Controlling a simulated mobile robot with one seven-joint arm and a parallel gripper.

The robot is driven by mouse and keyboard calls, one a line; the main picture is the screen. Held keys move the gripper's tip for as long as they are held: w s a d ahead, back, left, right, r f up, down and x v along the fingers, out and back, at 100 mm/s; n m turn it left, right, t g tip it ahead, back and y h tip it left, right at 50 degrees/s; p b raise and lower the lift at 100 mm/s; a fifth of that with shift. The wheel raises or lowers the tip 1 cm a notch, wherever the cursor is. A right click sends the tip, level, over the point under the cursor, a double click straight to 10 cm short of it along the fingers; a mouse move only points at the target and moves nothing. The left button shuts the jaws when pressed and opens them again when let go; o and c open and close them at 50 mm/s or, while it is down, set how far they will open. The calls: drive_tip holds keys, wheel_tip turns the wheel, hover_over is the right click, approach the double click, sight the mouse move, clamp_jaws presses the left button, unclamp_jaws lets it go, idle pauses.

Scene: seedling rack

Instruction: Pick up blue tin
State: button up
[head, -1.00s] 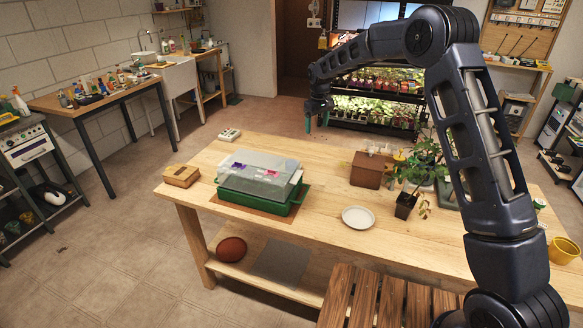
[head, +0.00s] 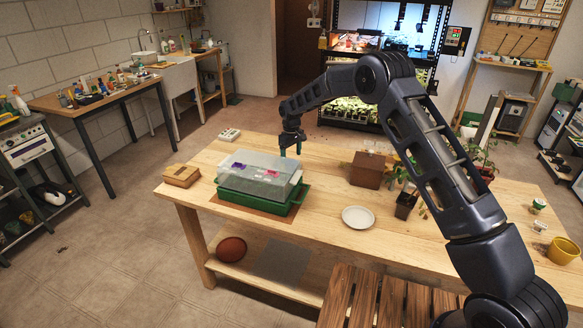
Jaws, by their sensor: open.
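I cannot make out a blue tin in the head view. My gripper (head: 291,151) hangs above the wooden table (head: 326,205), fingers pointing down, just behind the right part of a clear-lidded propagator. The propagator has a clear lid (head: 249,181) with a purple and a pink piece on top, and a green base tray (head: 258,204). The lid hides part of the table behind it, and my arm covers part of the table's right side.
A small wooden box (head: 182,175) stands left of the propagator. A brown box (head: 367,168), a white plate (head: 358,217) and a potted plant (head: 405,205) are to the right. A yellow pot (head: 563,251) stands far right.

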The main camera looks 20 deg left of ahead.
drive_tip(key=shift+w+f, duration=0.1)
drive_tip(key=shift+f, duration=2.6)
drive_tip(key=c, duration=1.2)
drive_tip(key=shift+w+r, duration=1.5)
drive_tip(key=shift+r, duration=8.3)
wheel_tip(320, 180, down, 19)
drive_tip(key=shift+f, duration=0.15)
